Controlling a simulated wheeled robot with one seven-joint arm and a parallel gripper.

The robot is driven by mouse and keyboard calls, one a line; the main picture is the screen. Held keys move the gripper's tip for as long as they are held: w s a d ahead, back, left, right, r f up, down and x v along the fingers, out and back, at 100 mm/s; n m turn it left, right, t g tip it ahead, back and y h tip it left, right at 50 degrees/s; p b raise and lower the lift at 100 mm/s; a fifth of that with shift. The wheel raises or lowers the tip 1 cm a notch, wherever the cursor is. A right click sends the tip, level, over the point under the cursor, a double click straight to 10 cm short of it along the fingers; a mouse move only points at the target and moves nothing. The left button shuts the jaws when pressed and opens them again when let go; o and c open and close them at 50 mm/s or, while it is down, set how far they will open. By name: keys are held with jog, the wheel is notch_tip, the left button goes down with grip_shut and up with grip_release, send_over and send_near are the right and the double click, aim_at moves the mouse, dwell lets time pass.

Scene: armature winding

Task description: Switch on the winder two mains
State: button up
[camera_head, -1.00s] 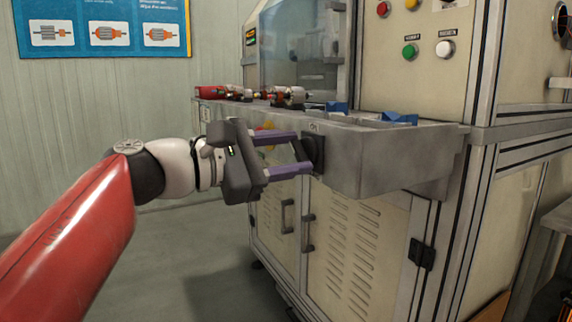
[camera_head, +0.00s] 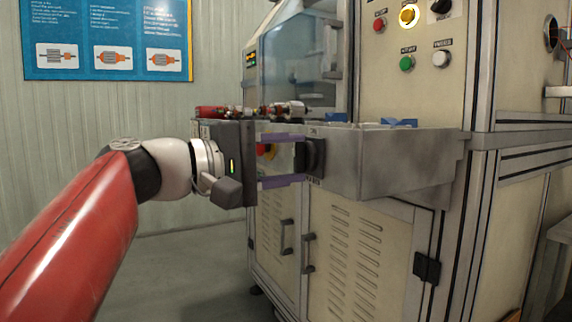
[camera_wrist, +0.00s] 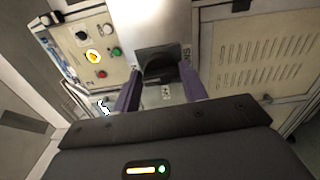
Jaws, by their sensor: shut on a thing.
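The mains switch is a dark rotary knob (camera_head: 315,157) on a black square plate at the left end of the grey trough on the winder's front. An ON label shows above it. My gripper (camera_head: 301,159) has its two purple fingers around the knob, one above and one below, shut on it. In the wrist view the knob (camera_wrist: 159,68) sits between the fingertips (camera_wrist: 161,84), with part of the MAINS lettering beside the plate. A yellow lamp (camera_head: 408,16) on the upper panel looks lit; it also glows in the wrist view (camera_wrist: 93,56).
A red and yellow emergency stop (camera_head: 267,150) shows behind the fingers. The trough (camera_head: 400,165) sticks out from the cabinet; armature parts (camera_head: 285,109) lie along its top. Green (camera_head: 407,63) and white (camera_head: 442,59) buttons are on the panel. Open floor lies below left.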

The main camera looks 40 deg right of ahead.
jog(key=shift+m, duration=0.3)
dwell(0.4)
jog(key=o, duration=1)
jog(key=shift+a, duration=0.15)
jog(key=v, duration=0.7)
jog(key=shift+a+p, duration=0.3)
jog(key=shift+p, duration=0.15)
jog(key=shift+w, duration=0.1)
